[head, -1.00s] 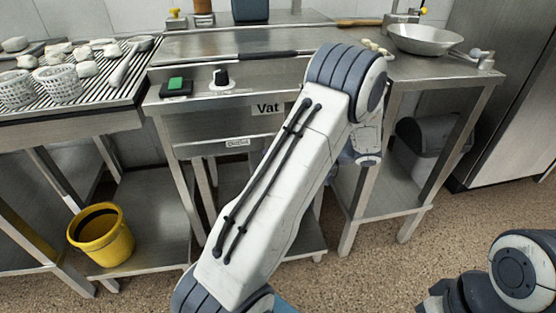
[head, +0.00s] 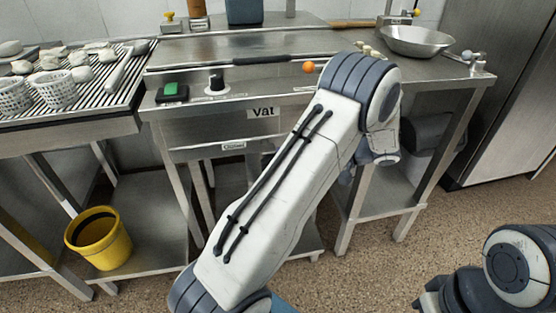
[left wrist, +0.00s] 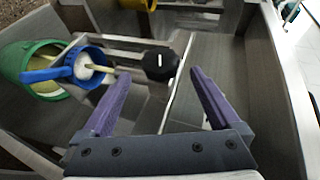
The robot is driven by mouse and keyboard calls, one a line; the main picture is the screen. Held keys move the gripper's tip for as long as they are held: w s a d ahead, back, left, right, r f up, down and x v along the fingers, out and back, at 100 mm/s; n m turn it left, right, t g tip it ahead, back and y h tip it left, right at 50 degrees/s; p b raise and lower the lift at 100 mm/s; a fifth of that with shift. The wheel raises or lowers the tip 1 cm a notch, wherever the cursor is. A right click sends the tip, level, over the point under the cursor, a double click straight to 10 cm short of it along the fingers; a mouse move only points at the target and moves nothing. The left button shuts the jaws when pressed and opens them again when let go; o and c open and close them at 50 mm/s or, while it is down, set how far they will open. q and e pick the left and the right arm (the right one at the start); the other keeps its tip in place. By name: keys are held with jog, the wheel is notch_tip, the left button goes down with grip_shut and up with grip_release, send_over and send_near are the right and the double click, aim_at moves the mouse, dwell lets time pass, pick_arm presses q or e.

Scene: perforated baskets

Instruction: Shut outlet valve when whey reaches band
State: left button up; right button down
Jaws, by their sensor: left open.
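The steel vat (head: 184,133) stands in the middle of the head view, with a "Vat" label and a lower label that seems to read "Outlet". My left arm crosses its front and hides part of it; its gripper is out of the head view. In the left wrist view my left gripper (left wrist: 160,73) is open and empty, with purple fingers. A black block (left wrist: 160,63) with a white mark lies ahead between the fingertips; I cannot tell if it is the outlet valve. A green container (left wrist: 35,72) with pale contents is at left, with a blue-rimmed round part (left wrist: 88,66) over it. No band is clear.
Perforated baskets (head: 55,88) stand on the left rack. A yellow bucket (head: 98,240) is below. A metal bowl (head: 416,42) sits at right.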

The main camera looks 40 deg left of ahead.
pick_arm(q)
jog(key=v, duration=0.5)
jog(key=shift+p, duration=0.4)
jog(key=shift+d, duration=0.1)
